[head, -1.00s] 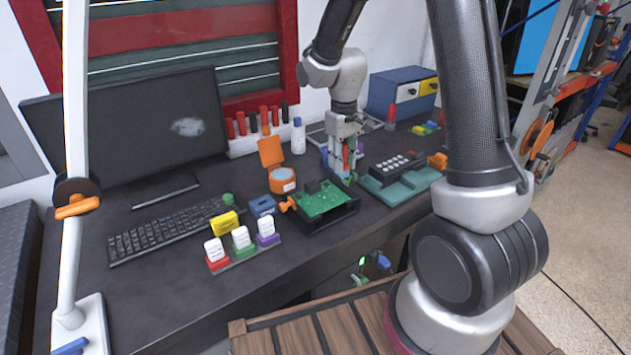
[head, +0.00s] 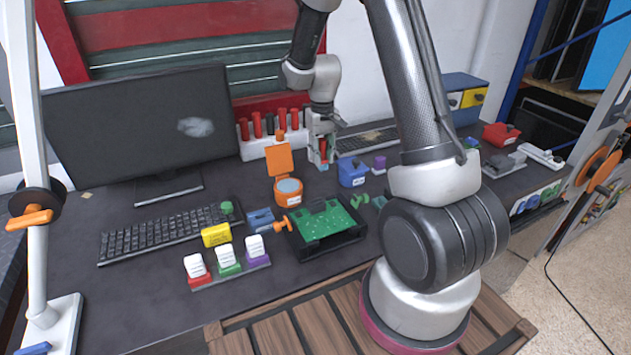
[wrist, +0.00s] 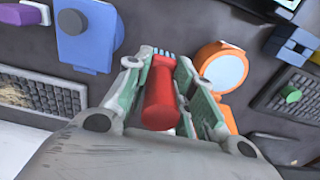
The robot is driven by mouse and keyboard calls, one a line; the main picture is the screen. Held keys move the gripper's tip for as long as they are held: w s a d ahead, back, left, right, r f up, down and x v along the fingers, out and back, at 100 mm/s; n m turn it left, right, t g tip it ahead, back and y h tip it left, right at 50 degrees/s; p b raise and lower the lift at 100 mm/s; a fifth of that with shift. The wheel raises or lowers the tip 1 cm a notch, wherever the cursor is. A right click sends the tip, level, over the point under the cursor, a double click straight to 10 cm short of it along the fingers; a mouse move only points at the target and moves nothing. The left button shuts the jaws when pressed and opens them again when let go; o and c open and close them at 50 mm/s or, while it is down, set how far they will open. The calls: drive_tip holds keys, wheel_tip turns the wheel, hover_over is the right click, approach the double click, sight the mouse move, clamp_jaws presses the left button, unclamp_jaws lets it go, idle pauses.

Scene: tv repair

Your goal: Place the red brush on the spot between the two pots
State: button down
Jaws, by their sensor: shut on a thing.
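The red brush (wrist: 160,95) is held between the fingers of my gripper (wrist: 163,62), with its pale blue bristles pointing away from the wrist. In the head view, my gripper (head: 322,160) is low over the desk with the red handle (head: 323,150) partly showing between the fingers. The orange pot (head: 288,198), with its lid raised, is just left of it; the blue pot (head: 352,174) is just right. The wrist view shows the blue pot (wrist: 85,40) on the left and the orange pot (wrist: 225,72) on the right. I cannot tell whether the bristles touch the desk.
A rack (head: 262,145) of red and dark handles stands behind my gripper. A green circuit board (head: 325,222) in a black holder lies in front. A keyboard (head: 160,232) is to the left and a small purple thing (head: 379,164) is right of the blue pot.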

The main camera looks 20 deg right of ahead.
wheel_tip(320, 180, down, 8)
drive_tip(key=shift+s+f, duration=0.1)
idle(0.4)
drive_tip(key=c, duration=1.2)
unclamp_jaws()
drive_tip(key=shift+f, duration=0.1)
